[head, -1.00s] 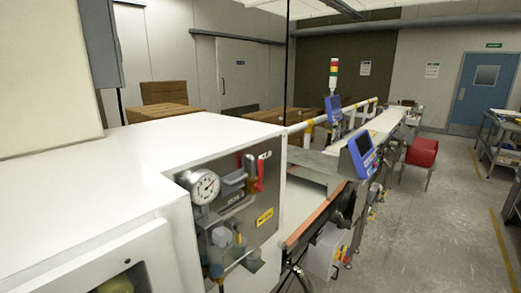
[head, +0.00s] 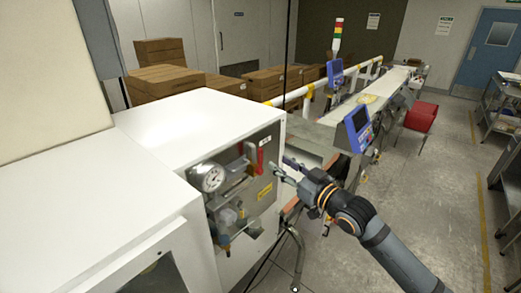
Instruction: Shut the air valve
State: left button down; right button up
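The air valve's red handle (head: 260,160) stands upright on the grey panel (head: 274,143) at the side of the white machine cabinet. A brass-coloured part shows just left of the handle. My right gripper (head: 279,163) is just right of the handle, with its fingers pointing left toward the panel. Its two fingers are apart with nothing between them, and a small gap shows between them and the handle. My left gripper is not in view.
The conveyor with a blue display (head: 358,128) runs back behind my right gripper. Cardboard boxes (head: 165,85) stand behind the cabinet. The floor at right is open.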

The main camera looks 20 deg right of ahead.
aim_at(262, 153)
jog(key=p+x, duration=0.1)
jog(key=x, duration=0.3)
jog(key=p+x, duration=0.1)
jog(key=x, duration=0.4)
jog(key=shift+a+r, duration=0.1)
jog(key=shift+r, duration=0.1)
jog(key=shift+w+a+f, duration=0.15)
jog(key=shift+w+a, duration=0.05)
jog(key=shift+w, duration=0.2)
grip_shut()
jog(key=shift+f, duration=0.15)
